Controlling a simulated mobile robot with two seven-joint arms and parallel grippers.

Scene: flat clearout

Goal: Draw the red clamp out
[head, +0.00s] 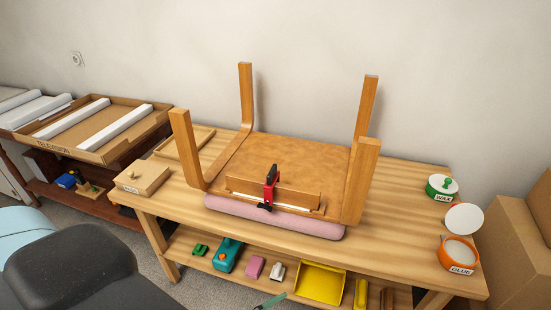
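The red clamp (270,190), with black ends, stands upright at the front of an upturned wooden stool (262,155). It sits across a wooden strip (300,190) on the stool's near edge. The stool's legs point up, and it rests on the wooden workbench (400,222). From here I cannot tell how tightly the clamp grips. Neither of my grippers is in view.
The stool's upright legs (361,180) flank the clamp. An orange glue pot (458,254) and green wax tin (441,187) stand at right. A small wooden box (142,177) is at left. The lower shelf holds a yellow dustpan (320,282). Cardboard boxes (515,250) stand far right.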

